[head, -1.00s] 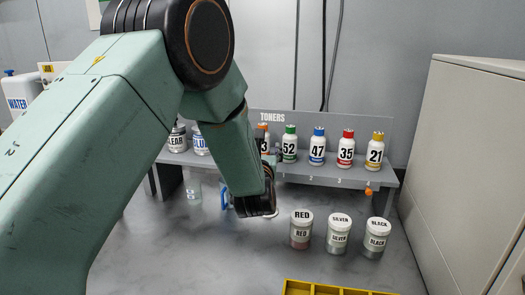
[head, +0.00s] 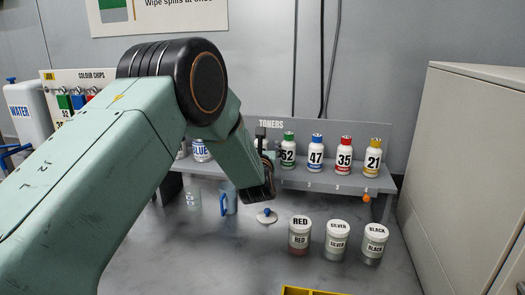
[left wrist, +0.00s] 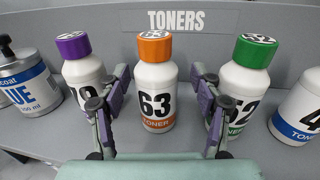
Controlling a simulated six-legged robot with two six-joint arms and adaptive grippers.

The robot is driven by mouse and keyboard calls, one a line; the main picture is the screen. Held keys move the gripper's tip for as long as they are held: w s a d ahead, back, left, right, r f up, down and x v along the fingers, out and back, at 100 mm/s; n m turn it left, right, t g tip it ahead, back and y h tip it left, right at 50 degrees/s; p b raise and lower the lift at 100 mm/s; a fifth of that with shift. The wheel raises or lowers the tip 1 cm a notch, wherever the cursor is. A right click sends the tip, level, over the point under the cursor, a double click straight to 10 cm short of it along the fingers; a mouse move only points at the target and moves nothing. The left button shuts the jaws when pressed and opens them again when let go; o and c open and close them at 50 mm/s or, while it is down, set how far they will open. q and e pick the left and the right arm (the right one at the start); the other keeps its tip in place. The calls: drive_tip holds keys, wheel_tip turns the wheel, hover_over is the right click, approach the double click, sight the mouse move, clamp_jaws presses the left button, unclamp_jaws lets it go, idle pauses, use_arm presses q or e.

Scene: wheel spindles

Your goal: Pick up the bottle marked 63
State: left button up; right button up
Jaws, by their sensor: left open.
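The bottle marked 63 (left wrist: 156,95) is white with an orange cap and an orange band, standing upright on the toner shelf. My left gripper (left wrist: 161,80) is open, with one finger on each side of this bottle in the left wrist view; I cannot tell whether the fingers touch it. In the head view my left gripper (head: 262,165) is at the shelf and hides most or all of the 63 bottle. My right gripper is not in view.
A purple-capped bottle (left wrist: 82,85) and the green-capped 52 bottle (left wrist: 240,85) stand close on either side. Bottles 47 (head: 315,154), 35 (head: 343,156) and 21 (head: 372,158) are farther right. Red (head: 299,238), silver (head: 337,241) and black (head: 373,244) jars stand on the bench.

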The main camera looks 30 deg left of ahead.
use_arm(q)
drive_tip(key=shift+s+a, duration=0.15)
drive_tip(key=shift+c, duration=0.3)
drive_tip(key=shift+a+f, duration=0.1)
drive_tip(key=shift+a, duration=0.1)
drive_tip(key=c, duration=0.3)
drive_tip(key=shift+d, duration=0.25)
drive_tip(key=c, duration=0.5)
drive_tip(key=shift+a, duration=0.15)
drive_tip(key=c, duration=0.4)
drive_tip(key=shift+c, duration=0.4)
